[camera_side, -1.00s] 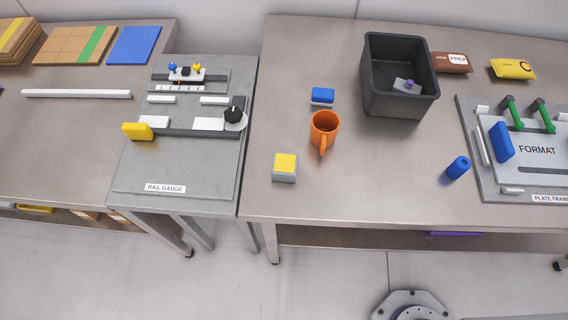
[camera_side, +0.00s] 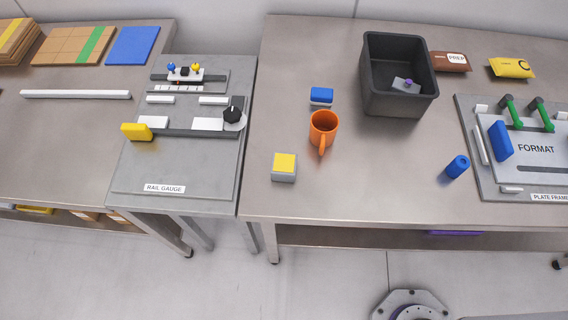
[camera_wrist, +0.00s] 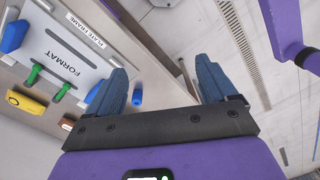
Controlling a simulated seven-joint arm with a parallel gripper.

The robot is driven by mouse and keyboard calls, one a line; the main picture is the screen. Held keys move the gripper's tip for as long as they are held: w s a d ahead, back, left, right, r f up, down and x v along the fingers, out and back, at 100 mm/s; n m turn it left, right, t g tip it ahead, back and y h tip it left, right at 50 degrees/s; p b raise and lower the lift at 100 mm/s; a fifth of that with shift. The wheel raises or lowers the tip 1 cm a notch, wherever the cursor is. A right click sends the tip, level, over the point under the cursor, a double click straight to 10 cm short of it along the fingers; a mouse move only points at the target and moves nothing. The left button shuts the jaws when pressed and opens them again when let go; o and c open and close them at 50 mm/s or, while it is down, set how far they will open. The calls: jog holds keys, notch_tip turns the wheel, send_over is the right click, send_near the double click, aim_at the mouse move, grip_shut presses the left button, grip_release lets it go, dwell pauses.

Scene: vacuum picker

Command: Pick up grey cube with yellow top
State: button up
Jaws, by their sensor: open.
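The grey cube with a yellow top (camera_side: 284,167) sits on the steel table near its front left corner in the side view. Nothing touches it. The wrist view does not show the cube. My gripper (camera_wrist: 167,85) shows only in the wrist view, with its two blue fingers spread apart and nothing between them. It is away from the cube, pointing past the table edge beside the plate frame.
An orange mug (camera_side: 323,129) stands behind and right of the cube, with a blue block (camera_side: 321,96) behind it. A dark grey bin (camera_side: 399,107) is further back. A blue cylinder (camera_side: 457,167) lies near the plate frame (camera_side: 487,181). The rail gauge stand (camera_side: 205,183) is left.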

jog(key=w+a+f+m+g+y, duration=0.2)
jog(key=a+m+g+y, duration=0.2)
jog(key=a+m, duration=0.55)
jog(key=w+a+f+m+g+y, duration=0.1)
jog(key=a+f+m+g+y, duration=0.25)
jog(key=a+m, duration=0.65)
jog(key=w+a+f+m+t+y, duration=0.3)
jog(key=w+a+m+y, duration=0.15)
jog(key=w+a, duration=0.4)
jog(key=m+t+y, duration=0.1)
jog(key=m+t, duration=0.5)
jog(key=m, duration=0.1)
send_near(299, 173)
jog(key=a, duration=0.1)
jog(key=a+r, duration=0.1)
jog(key=a, duration=0.2)
jog(key=shift+w+r, duration=0.35)
jog(key=shift+r, duration=0.05)
jog(key=shift+x, duration=2.75)
jog(key=shift+s+r, duration=0.1)
jog(key=shift+s, duration=0.1)
jog(key=c, duration=1.2)
jog(key=shift+o, duration=0.2)
